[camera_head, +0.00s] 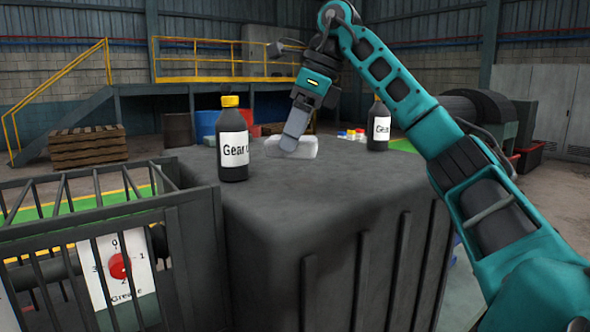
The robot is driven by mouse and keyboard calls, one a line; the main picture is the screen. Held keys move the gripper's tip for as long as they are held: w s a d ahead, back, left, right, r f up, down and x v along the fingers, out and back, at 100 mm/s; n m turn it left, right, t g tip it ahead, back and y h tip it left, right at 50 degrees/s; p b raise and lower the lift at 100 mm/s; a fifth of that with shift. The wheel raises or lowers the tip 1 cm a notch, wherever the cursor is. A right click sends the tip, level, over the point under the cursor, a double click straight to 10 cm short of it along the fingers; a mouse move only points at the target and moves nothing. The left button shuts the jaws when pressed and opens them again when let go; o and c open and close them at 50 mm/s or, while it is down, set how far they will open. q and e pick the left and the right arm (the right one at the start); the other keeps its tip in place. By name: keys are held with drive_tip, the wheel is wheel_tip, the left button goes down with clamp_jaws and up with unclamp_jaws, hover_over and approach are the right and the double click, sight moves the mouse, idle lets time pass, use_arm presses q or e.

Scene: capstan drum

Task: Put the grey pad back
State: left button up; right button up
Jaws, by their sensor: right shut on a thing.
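The grey pad (306,149) is a pale, low block on top of the dark grey cabinet (330,185), near its far edge. My right gripper (289,148) reaches down to the pad from above, tilted, with its fingers shut on it. The fingers cover part of the pad. The pad appears to rest on the surface, though I cannot tell whether it is slightly lifted. My left gripper is out of view.
A yellow-capped dark bottle (233,145) stands left of the pad, and another dark bottle (379,128) stands to its right. Small coloured items (351,135) lie behind. A barred cage with a grease dial (120,265) is front left. The cabinet's near top is clear.

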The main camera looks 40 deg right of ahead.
wheel_tip(320, 180, down, 4)
drive_tip(key=shift+r+b, duration=0.2)
drive_tip(key=shift+b, duration=0.55)
wheel_tip(320, 180, down, 3)
drive_tip(key=shift+f+b, duration=0.1)
drive_tip(key=shift+b, duration=0.35)
drive_tip(key=o, duration=1.1)
